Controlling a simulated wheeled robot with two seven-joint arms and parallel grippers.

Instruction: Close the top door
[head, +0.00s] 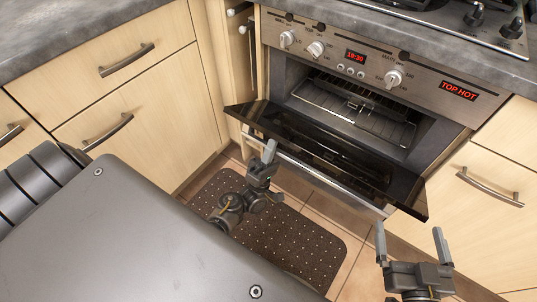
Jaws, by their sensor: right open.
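The top oven door (392,186) hangs open below the oven opening, a dark glass panel tilted outward and down. A silver bar (320,177) runs below the panel; I cannot tell whether it belongs to this door. My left gripper (269,151) is in front of the door's left half, its fingers pointing up. It is seen side-on, so its opening and any contact with the door are unclear. My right gripper (409,231) is open and empty, with its two fingers apart, just in front of and below the door's right end.
The oven cavity (350,105) holds wire racks. Above it are knobs, a red clock and a red "TOP HOT" display (458,91). A dotted brown mat (290,238) lies on the tiled floor. Wooden cabinets with handles flank the oven, under a grey counter (80,35).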

